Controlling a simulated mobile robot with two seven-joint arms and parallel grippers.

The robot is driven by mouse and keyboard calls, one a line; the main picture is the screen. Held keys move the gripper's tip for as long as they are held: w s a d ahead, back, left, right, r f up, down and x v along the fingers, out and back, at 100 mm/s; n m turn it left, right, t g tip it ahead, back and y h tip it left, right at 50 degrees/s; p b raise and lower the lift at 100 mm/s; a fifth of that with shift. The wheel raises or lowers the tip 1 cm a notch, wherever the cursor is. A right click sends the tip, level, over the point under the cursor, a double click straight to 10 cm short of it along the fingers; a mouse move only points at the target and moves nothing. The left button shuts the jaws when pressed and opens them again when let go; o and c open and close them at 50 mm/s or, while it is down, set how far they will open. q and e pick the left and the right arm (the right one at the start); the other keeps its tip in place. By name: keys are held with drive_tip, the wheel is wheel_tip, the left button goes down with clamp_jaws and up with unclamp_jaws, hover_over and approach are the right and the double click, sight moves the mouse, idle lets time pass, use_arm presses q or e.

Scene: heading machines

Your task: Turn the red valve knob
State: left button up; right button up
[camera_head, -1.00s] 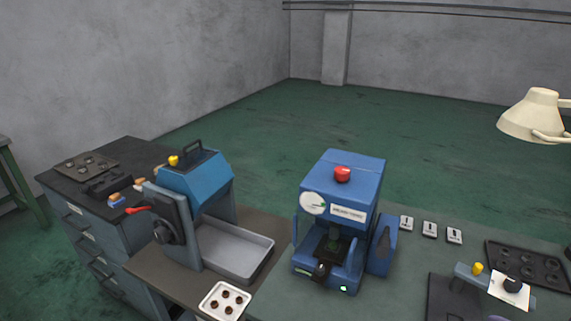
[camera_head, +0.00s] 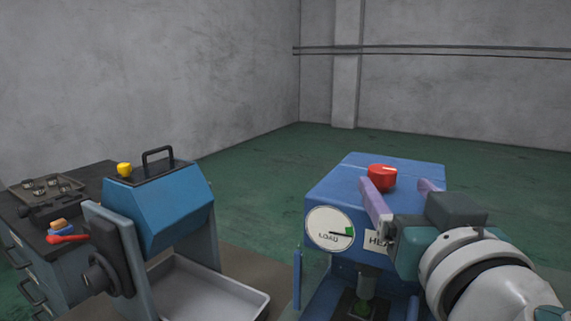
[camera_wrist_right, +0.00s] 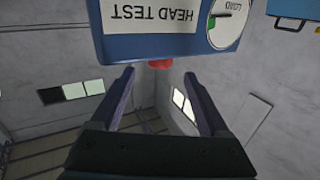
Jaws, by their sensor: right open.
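The red valve knob (camera_head: 382,177) sits on top of the blue head test machine (camera_head: 335,190). My right gripper (camera_head: 400,186) is open in front of the machine's upper part, its two pale purple fingers pointing up towards the knob, one on each side of it in the picture. In the right wrist view the knob (camera_wrist_right: 160,64) shows as a small red patch at the machine's edge, between and beyond the open fingertips (camera_wrist_right: 159,74). It appears apart from both fingers; contact cannot be told for sure. My left gripper is out of view.
A round load dial (camera_head: 330,229) is on the machine's front face. A second blue machine (camera_head: 175,205) with a black handle and yellow knob stands at left, above a grey tray (camera_head: 215,290). A dark bench (camera_head: 85,180) holds small parts at far left.

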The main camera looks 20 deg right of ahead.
sight(387, 174)
drive_tip(key=p+x, duration=0.1)
drive_tip(key=x, duration=0.4)
drive_tip(key=shift+w+d+r, duration=0.15)
drive_tip(key=shift+w, duration=0.15)
drive_tip(key=shift+w+d+p, duration=0.3)
drive_tip(key=shift+w, duration=0.3)
drive_tip(key=shift+c, duration=0.4)
clamp_jaws()
